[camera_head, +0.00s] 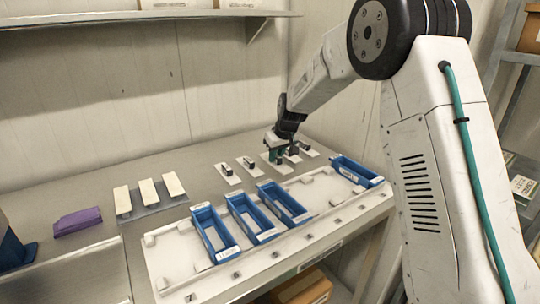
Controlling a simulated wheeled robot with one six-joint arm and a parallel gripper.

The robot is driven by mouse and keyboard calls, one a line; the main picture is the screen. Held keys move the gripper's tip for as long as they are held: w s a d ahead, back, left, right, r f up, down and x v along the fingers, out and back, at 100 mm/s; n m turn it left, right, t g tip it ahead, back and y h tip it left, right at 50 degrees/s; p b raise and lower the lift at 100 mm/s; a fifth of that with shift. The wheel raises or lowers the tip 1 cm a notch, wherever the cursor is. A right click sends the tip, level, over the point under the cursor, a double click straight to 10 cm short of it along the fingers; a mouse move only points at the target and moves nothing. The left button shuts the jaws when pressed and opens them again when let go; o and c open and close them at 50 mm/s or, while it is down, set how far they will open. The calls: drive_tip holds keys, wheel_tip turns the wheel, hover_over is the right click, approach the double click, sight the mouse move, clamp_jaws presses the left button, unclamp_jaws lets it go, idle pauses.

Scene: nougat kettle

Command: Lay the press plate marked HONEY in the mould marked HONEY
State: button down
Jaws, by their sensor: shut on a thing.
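Several white press plates with dark upright handles stand in a row on the steel bench: one at the left (228,174), one beside it (250,167), and one at the right (304,152). My gripper (276,157) is over this row, shut on the handle of a press plate (277,169); I cannot tell whether that plate is lifted. Several blue moulds sit in a white tray (165,265): left (212,236), second (265,228), third (290,208), and one apart at the right (358,172). Their labels are too small to read, so I cannot tell which is HONEY.
Three pale bars (147,192) lie on a grey board left of the plates. A purple stack (77,221) and a blue object (12,250) are farther left. A wall shelf (130,17) runs above. The tray has a gap between the third and right moulds.

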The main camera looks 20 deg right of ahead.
drive_tip(key=w, duration=0.6)
drive_tip(key=w+f, duration=0.1)
drive_tip(key=w, duration=0.3)
drive_tip(key=shift+d, duration=0.1)
drive_tip(key=shift+f, duration=1.7)
drive_tip(key=shift+f, duration=0.1)
drive_tip(key=c, duration=1.3)
unclamp_jaws()
